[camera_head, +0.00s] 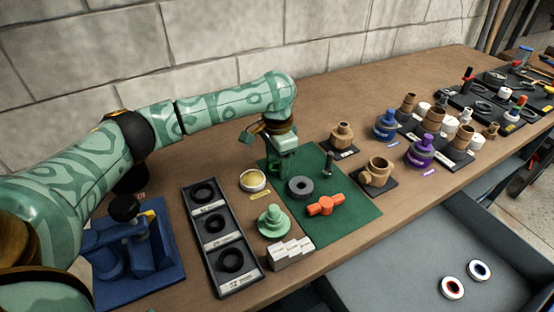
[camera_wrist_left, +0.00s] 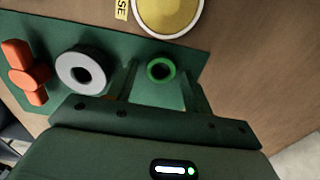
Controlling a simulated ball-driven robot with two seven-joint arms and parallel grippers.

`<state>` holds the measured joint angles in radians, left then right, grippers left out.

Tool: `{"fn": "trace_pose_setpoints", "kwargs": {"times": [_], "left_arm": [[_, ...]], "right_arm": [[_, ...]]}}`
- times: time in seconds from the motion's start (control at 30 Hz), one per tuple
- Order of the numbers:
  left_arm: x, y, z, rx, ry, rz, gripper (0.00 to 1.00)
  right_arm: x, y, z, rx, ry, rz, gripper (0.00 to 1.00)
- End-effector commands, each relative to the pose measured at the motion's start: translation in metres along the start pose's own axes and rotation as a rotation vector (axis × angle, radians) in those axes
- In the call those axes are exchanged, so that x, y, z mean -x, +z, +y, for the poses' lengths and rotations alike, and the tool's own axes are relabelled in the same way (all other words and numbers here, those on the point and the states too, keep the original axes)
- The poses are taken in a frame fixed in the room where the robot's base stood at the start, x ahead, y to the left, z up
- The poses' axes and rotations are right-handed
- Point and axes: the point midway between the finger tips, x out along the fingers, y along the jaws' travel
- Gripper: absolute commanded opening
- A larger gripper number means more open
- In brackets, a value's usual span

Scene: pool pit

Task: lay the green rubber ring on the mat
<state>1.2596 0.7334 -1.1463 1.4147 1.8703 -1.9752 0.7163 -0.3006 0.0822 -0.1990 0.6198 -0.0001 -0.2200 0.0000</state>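The green rubber ring (camera_wrist_left: 161,69) lies flat on the green mat (camera_wrist_left: 108,40) near its edge in the left wrist view. My left gripper (camera_wrist_left: 162,80) is over it, with its fingers apart, one on each side of the ring; I see small gaps between ring and fingers. In the head view my left gripper (camera_head: 284,174) points down at the back left part of the mat (camera_head: 352,211), and I cannot make out the ring there. My right gripper is in neither view.
On the mat are a grey ring (camera_head: 300,187), an orange valve part (camera_head: 325,206) and a dark bolt (camera_head: 328,164). Left of it stand a yellow grease tin (camera_head: 253,180), a green fitting (camera_head: 273,221) and a tray of black rings (camera_head: 239,281). An open drawer (camera_head: 400,285) is in front.

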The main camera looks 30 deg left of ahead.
Motion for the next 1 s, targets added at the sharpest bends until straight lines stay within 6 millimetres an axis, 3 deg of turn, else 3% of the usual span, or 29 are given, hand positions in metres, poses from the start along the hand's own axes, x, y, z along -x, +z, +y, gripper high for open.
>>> {"fn": "trace_pose_setpoints", "kwargs": {"times": [0.23,0.7,1.0], "left_arm": [[0.006,0.0,0.0,0.001,-0.002,0.001,0.51],[0.11,0.0,0.0,0.001,-0.003,0.004,0.51],[0.123,0.0,0.0,0.001,0.001,0.0,0.51]], "right_arm": [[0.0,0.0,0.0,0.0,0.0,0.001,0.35],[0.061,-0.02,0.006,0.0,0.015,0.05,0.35],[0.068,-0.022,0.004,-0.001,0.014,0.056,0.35]]}}
